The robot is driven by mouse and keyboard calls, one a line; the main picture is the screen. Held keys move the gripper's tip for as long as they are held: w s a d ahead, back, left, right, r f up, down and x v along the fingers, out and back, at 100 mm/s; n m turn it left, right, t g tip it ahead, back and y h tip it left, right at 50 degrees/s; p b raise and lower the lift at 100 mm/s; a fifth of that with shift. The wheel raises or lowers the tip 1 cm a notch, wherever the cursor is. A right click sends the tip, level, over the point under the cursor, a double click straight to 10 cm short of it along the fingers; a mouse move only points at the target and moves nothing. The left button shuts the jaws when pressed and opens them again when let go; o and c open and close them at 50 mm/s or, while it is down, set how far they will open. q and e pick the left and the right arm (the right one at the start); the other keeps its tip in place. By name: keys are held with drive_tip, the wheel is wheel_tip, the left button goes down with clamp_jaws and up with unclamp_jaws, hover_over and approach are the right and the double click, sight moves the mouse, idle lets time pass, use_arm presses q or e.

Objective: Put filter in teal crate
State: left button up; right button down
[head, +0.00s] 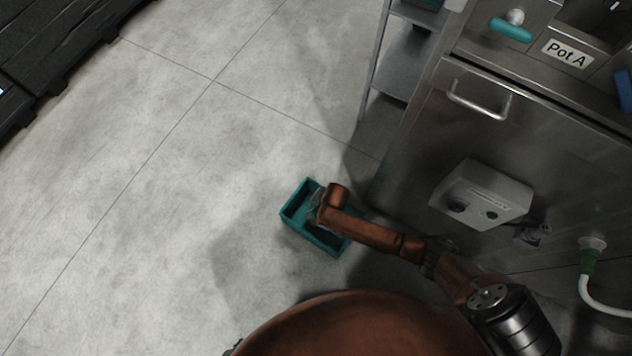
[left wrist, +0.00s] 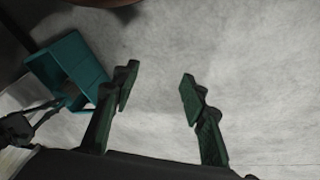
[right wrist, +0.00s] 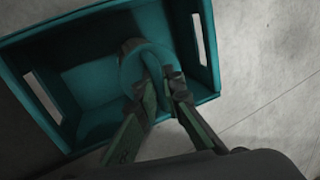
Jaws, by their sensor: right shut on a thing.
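The teal crate (head: 312,240) stands on the floor beside the steel machine, its open top facing up. My right gripper (head: 318,207) is over the crate in the head view. In the right wrist view my right gripper (right wrist: 166,86) is shut on the filter (right wrist: 143,60), a rounded, teal-grey, cup-like piece. The filter appears within the opening of the crate (right wrist: 90,82); I cannot tell whether it touches the bottom. In the left wrist view my left gripper (left wrist: 158,86) is open and empty, with the crate (left wrist: 75,62) off to the left.
The steel machine (head: 430,150) labelled Pot A, with a handle and a grey box (head: 482,195), rises right of the crate. A metal shelf rack (head: 398,65) stands behind. Black pallets (head: 60,40) lie at the far left. The floor left of the crate is clear.

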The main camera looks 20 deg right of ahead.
drive_tip(key=c, duration=2.5)
unclamp_jaws()
drive_tip(key=shift+f, duration=0.15)
drive_tip(key=o, duration=0.4)
